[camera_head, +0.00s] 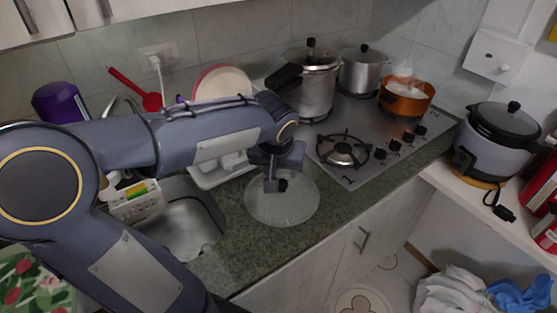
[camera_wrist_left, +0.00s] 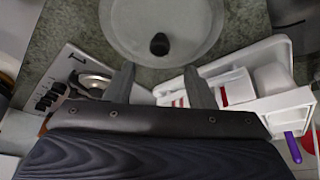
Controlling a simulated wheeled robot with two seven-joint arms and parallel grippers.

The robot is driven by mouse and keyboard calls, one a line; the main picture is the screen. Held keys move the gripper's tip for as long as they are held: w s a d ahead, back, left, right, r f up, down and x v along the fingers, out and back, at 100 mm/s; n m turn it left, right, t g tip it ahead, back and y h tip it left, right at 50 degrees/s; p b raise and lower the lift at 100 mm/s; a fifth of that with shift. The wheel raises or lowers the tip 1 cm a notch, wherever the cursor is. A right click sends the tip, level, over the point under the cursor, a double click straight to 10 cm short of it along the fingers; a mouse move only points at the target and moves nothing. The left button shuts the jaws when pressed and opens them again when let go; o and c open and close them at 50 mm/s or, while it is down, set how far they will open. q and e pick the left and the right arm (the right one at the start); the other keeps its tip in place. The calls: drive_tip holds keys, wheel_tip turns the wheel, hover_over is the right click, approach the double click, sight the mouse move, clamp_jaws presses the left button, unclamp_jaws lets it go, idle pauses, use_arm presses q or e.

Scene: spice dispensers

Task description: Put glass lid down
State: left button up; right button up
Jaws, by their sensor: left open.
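The glass lid (camera_head: 268,205) lies flat on the green stone counter between the sink and the stove. It is a round, clear disc with a dark knob at its centre. My left gripper (camera_head: 276,184) is over the lid, at its knob in the head view. In the left wrist view the lid (camera_wrist_left: 165,22) and its black knob (camera_wrist_left: 159,44) show beyond the fingertips. The left gripper (camera_wrist_left: 157,78) is open, its two fingers apart with nothing between them. My right gripper is not in view.
A gas stove (camera_head: 345,152) with a steel pressure cooker (camera_head: 318,88) and an orange pot (camera_head: 406,100) stands to the right. A sink (camera_head: 185,222) is on the left. A white rack (camera_wrist_left: 262,90) stands close to the gripper. Bare counter (camera_head: 237,255) lies in front of the lid.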

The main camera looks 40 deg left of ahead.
use_arm(q)
drive_tip(key=s+d+f+m+t+h, duration=0.1)
drive_tip(key=s+d+m+h, duration=0.3)
drive_tip(key=s+d, duration=0.8)
drive_tip(key=s+f+h, duration=0.1)
drive_tip(key=s+h, duration=0.1)
drive_tip(key=s, duration=0.1)
drive_tip(key=shift+d+f+t, duration=0.2)
drive_tip(key=shift+d+t, duration=0.2)
idle(0.3)
